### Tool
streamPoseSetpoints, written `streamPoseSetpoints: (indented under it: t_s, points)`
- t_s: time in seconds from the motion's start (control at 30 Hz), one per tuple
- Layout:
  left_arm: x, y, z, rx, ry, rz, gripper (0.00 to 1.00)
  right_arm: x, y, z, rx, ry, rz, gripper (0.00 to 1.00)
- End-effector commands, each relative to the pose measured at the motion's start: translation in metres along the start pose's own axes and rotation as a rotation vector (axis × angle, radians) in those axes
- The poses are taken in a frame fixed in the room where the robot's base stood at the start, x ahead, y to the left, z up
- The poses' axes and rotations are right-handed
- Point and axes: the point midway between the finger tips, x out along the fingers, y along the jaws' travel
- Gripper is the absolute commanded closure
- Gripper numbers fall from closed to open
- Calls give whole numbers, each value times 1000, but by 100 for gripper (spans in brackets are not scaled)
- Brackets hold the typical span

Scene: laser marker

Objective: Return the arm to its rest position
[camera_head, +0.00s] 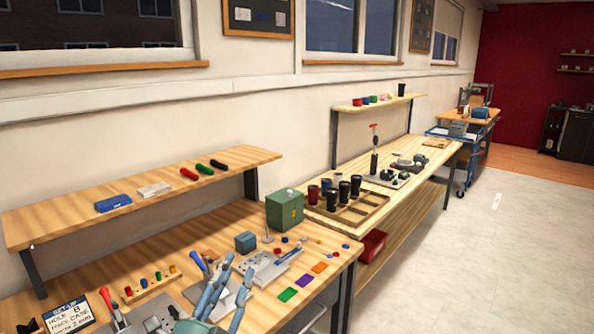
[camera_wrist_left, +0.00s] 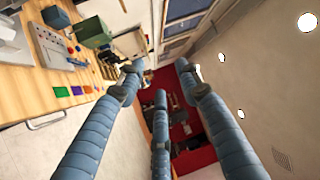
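My left gripper (camera_head: 232,283) shows at the bottom of the head view, its blue-grey fingers pointing up and away from me. In that view it overlaps the front part of the near workbench (camera_head: 170,238); its height above the bench is hard to judge. In the left wrist view the three fingers of my left gripper (camera_wrist_left: 158,76) are spread apart with nothing between them. Beyond them are the room, the red wall (camera_wrist_left: 196,125) and the ceiling. My right gripper is in neither view.
A green box (camera_head: 284,210), a blue block (camera_head: 245,242), a grey fixture (camera_head: 265,268) and coloured squares (camera_head: 303,281) lie on the bench near the gripper. A raised shelf (camera_head: 140,204) runs along the wall. The floor (camera_head: 500,230) at the right is clear.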

Motion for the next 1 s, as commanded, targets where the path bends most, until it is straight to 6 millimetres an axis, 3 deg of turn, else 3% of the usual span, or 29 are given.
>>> streamPoseSetpoints:
  t_s: [0.03, 0.1, 0.2, 0.3, 0.4, 0.6, 0.8, 0.9, 1.0]
  points:
    - [-18, 25, 25, -128, -110, 80, 65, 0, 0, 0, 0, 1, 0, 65]
    - [-46, 60, 56, -288, -258, 186, 65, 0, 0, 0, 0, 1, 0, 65]
    - [-97, 110, 85, -488, -461, 330, 65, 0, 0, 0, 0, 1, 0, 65]
    - [-156, 154, 100, -660, -653, 468, 65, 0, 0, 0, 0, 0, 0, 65]
    - [-211, 186, 102, -789, -814, 584, 65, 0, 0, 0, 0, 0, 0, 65]
    - [-295, 220, 90, -945, -1046, 748, 65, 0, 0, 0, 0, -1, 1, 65]
    - [-362, 233, 72, -1042, -1223, 875, 65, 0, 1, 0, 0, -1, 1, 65]
    - [-386, 241, 65, -1073, -1292, 925, 65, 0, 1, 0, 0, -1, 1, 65]
    - [-383, 269, 73, -1064, -1294, 931, 65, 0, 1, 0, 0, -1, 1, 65]
